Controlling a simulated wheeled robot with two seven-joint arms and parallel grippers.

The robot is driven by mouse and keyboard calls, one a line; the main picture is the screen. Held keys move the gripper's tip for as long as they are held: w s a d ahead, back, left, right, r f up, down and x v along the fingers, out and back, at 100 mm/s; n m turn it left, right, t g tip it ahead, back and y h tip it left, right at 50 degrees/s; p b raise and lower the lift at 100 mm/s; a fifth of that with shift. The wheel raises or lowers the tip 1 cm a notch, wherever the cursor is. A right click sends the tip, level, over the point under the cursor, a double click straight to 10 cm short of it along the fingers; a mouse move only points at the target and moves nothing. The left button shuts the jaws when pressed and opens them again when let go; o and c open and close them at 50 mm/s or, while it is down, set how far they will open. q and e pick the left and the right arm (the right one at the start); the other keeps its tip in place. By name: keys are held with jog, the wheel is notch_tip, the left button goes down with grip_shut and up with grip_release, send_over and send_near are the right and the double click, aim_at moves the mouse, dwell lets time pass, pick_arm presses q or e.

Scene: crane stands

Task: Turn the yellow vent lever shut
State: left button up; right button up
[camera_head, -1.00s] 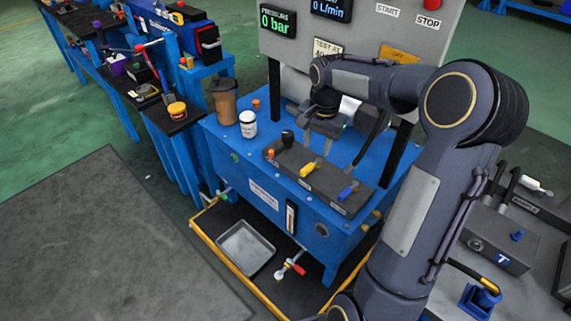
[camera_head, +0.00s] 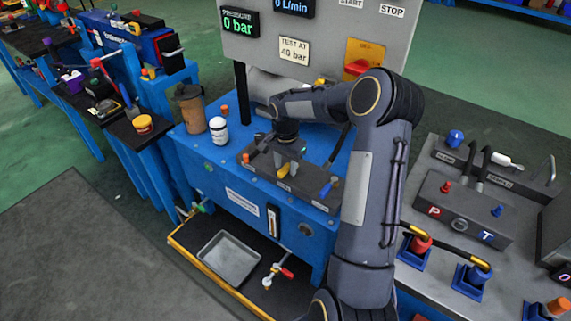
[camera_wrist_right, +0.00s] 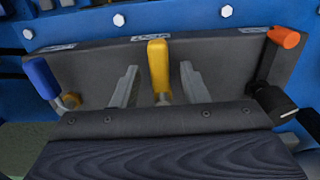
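The yellow vent lever (camera_head: 283,170) stands on a dark valve block (camera_head: 312,198) on top of the blue bench. In the right wrist view the yellow lever (camera_wrist_right: 158,66) rises between the two grey fingers of my right gripper (camera_wrist_right: 158,88). The fingers are open, with a visible gap on each side of the lever. In the head view my right gripper (camera_head: 288,160) is low over the block at the lever, and partly hides it. A blue lever (camera_head: 326,188) and an orange-tipped lever (camera_head: 246,158) flank it on the block. My left gripper is out of view.
A white bottle (camera_head: 218,130) and a brown container (camera_head: 190,108) stand on the bench left of the block. The gauge panel (camera_head: 330,50) rises behind. A grey tray (camera_head: 229,258) lies below in front. A fitting table (camera_head: 455,250) is at right.

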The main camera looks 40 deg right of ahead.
grip_shut()
dwell(0.5)
jog(key=n, duration=0.1)
jog(key=s+n, duration=0.1)
jog(key=n, duration=0.1)
jog(key=shift+s+d+r+p, duration=0.1)
jog(key=shift+s+d+p, duration=0.05)
jog(key=shift+d+p, duration=0.2)
jog(key=n, duration=0.2)
jog(key=s+d+n, duration=0.1)
jog(key=shift+s+n+p, duration=0.1)
jog(key=shift+n+p, duration=0.2)
jog(key=shift+n, duration=0.1)
jog(key=d+n, duration=0.1)
jog(key=n, duration=0.1)
jog(key=s+d+n+p, duration=0.1)
jog(key=n, duration=0.2)
jog(key=shift+d, duration=0.1)
jog(key=shift+d+n+p, duration=0.25)
jog(key=shift+d+n, duration=0.2)
jog(key=shift+n, duration=0.7)
jog(key=shift+d+n+p, duration=0.25)
jog(key=shift+d+n, duration=0.2)
jog(key=shift+n, duration=0.7)
